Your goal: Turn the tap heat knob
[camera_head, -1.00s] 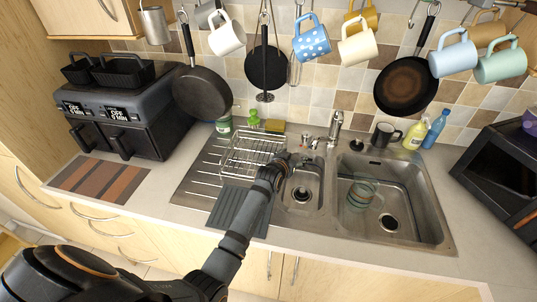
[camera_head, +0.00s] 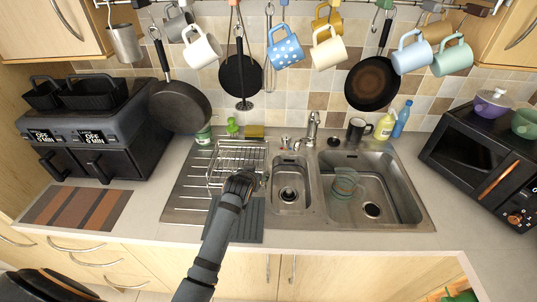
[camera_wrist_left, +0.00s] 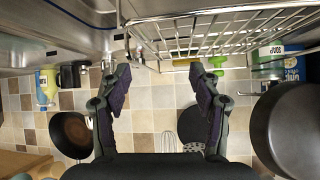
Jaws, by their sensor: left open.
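The metal tap (camera_head: 312,128) stands upright behind the sink, between the small and large basins. Small fittings show at its base, but the heat knob is too small to tell apart clearly. My left gripper (camera_head: 243,182) is over the right front part of the dish rack, left of the small basin and in front of the tap, apart from it. In the left wrist view my left gripper (camera_wrist_left: 160,85) has its two fingers spread with nothing between them. My right gripper is not in view.
The wire dish rack (camera_head: 236,158) stands left of the small basin (camera_head: 290,190). A teal mug (camera_head: 343,187) is in the large basin. A black mug (camera_head: 356,130) and bottles (camera_head: 385,127) stand right of the tap. Mugs and pans hang above. The microwave (camera_head: 470,155) is at right.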

